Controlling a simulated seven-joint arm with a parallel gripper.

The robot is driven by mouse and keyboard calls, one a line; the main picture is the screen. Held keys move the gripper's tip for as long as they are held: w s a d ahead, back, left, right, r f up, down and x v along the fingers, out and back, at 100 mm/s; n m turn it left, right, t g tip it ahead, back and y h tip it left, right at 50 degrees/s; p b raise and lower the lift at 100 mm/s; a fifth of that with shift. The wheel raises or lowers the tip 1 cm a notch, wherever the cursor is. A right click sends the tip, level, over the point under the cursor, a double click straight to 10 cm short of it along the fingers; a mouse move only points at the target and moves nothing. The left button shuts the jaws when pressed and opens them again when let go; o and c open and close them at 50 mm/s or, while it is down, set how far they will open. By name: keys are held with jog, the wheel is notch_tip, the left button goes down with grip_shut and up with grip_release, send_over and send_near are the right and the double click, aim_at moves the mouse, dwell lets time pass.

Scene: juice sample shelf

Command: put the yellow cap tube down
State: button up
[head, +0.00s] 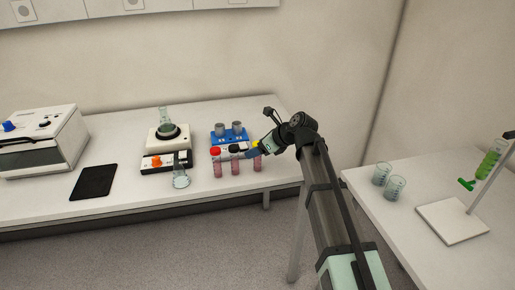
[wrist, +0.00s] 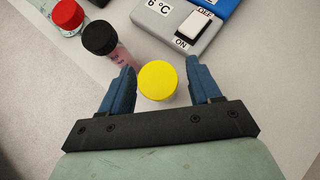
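The yellow cap tube stands at the right end of a row of tubes on the left table; its pink body (head: 257,163) shows in the head view, and its round yellow cap (wrist: 157,81) fills the space between my fingers in the wrist view. My gripper (wrist: 161,82) is open around the cap, with a narrow gap on each side, wider on the right. The wrist view hides the tube's body under the cap. In the head view, my gripper (head: 257,149) reaches in from the right and covers part of the cap.
A black-capped tube (wrist: 100,38) stands close to my left finger, with a red-capped tube (wrist: 67,15) beyond it. A blue and grey heating block (wrist: 185,22) sits just behind. A stirrer (head: 165,150) stands to the left. The table right of the tube is clear.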

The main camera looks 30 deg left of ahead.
jog(key=shift+r, duration=0.15)
jog(key=v, duration=1.2)
